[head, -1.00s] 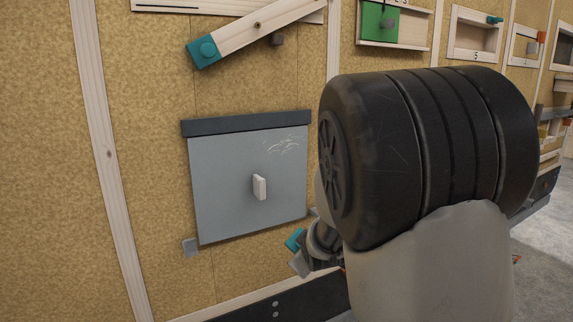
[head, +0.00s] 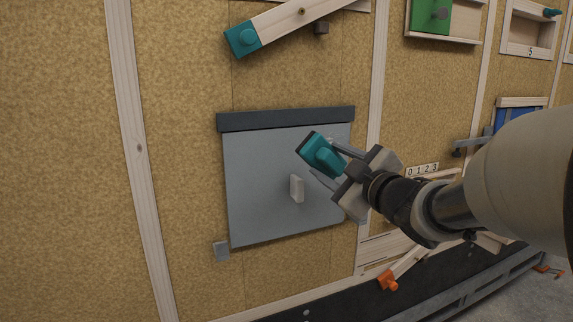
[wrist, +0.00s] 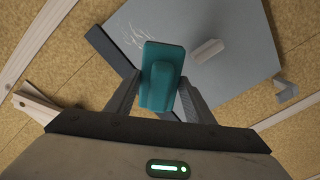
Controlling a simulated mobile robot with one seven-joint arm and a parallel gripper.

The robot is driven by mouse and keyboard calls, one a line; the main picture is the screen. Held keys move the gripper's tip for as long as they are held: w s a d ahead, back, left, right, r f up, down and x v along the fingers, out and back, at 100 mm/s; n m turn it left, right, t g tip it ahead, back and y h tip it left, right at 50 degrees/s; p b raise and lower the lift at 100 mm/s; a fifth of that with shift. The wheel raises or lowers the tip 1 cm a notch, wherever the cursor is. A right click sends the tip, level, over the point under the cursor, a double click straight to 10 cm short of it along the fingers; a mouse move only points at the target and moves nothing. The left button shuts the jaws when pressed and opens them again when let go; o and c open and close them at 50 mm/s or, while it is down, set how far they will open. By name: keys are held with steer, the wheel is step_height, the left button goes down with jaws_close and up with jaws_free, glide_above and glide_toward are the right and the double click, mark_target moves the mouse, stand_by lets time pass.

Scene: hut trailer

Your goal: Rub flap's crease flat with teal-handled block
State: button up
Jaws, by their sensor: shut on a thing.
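My gripper (head: 333,168) is shut on the teal-handled block (head: 320,152) and holds it in front of the upper right part of the grey flap (head: 262,180). The flap hangs from a dark strip (head: 285,119) on the wall and has a pale upright tab (head: 297,188) near its middle. In the wrist view the block (wrist: 162,75) sits between my fingers, and pale crease lines (wrist: 134,36) show on the flap (wrist: 215,25) beyond it. In the head view my block and gripper mostly hide the crease. I cannot tell whether the block touches the flap.
A teal-ended wooden bar (head: 290,20) is above the flap. Wooden wall strips (head: 139,150) flank it. A number strip (head: 422,170) and an orange-ended bar (head: 388,281) are to the right.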

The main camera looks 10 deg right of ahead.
steer(key=shift+x, duration=2.8)
steer(key=shift+b+x, duration=0.3)
steer(key=shift+x, duration=0.45)
steer(key=shift+w+d+p, duration=0.6)
steer(key=shift+d, duration=1.25)
steer(key=shift+w+d+p, duration=0.55)
steer(key=shift+w+d, duration=0.05)
steer(key=shift+d, duration=1.3)
steer(key=shift+w+d+p, duration=0.55)
steer(key=shift+d+p, duration=0.05)
steer(key=shift+d, duration=1.25)
steer(key=s+a+b, duration=0.1)
steer(key=a+b, duration=0.1)
steer(key=a, duration=0.1)
steer(key=s+a+b, duration=0.1)
steer(key=a, duration=0.3)
steer(key=s+a+b, duration=0.1)
steer(key=a+b, duration=0.1)
steer(key=a, duration=0.2)
steer(key=shift+s+a+b, duration=0.2)
steer(key=shift+b, duration=0.15)
steer(key=shift+s, duration=0.1)
